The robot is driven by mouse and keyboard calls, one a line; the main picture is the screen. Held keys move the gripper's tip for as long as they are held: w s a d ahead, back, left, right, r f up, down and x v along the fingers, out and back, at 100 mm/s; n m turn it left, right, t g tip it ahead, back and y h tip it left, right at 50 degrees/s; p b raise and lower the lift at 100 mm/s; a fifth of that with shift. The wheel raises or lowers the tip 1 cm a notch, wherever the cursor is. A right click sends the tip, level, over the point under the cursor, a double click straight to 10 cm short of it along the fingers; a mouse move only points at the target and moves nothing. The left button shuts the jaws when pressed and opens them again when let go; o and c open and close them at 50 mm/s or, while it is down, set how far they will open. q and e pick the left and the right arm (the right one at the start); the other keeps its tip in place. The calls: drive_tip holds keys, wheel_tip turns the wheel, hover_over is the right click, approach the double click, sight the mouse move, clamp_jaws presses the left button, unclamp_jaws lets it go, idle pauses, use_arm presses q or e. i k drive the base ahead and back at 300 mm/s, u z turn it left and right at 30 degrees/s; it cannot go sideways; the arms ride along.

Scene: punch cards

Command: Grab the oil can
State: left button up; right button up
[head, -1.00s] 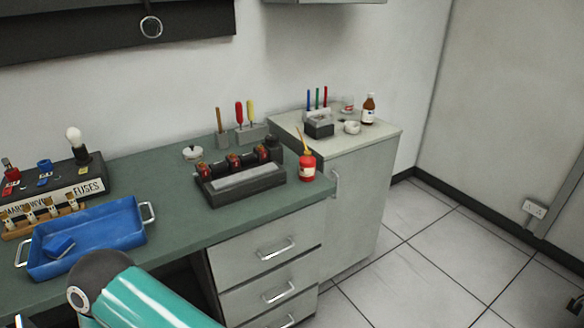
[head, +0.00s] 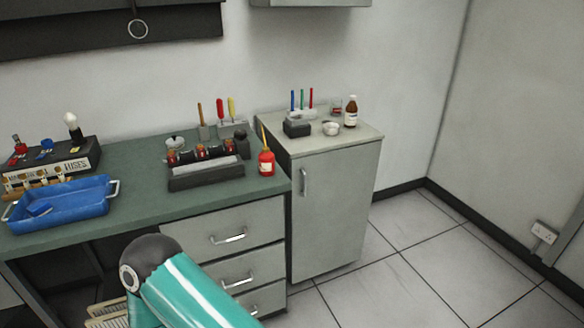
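The oil can (head: 266,163) is a small red can with a pale label and a thin yellow-orange spout pointing up. It stands upright near the right end of the green workbench (head: 140,205), just right of a dark rack. Nothing touches it that I can see. A teal and dark grey link of my arm shows at the bottom of the head view, below and in front of the bench. Neither of my grippers is in view.
The dark rack (head: 205,175) stands close left of the can. A blue tray (head: 75,205) and a fuse box (head: 55,160) are further left. A grey cabinet (head: 335,210) adjoins on the right, with a brown bottle (head: 351,112) on top. The tiled floor on the right is clear.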

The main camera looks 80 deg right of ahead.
sight(265, 159)
drive_tip(key=z, duration=0.3)
drive_tip(key=k, duration=0.25)
drive_tip(key=u, duration=0.75)
drive_tip(key=i, duration=0.1)
drive_tip(key=z, duration=2.5)
drive_tip(key=i, duration=1)
drive_tip(key=u, duration=0.2)
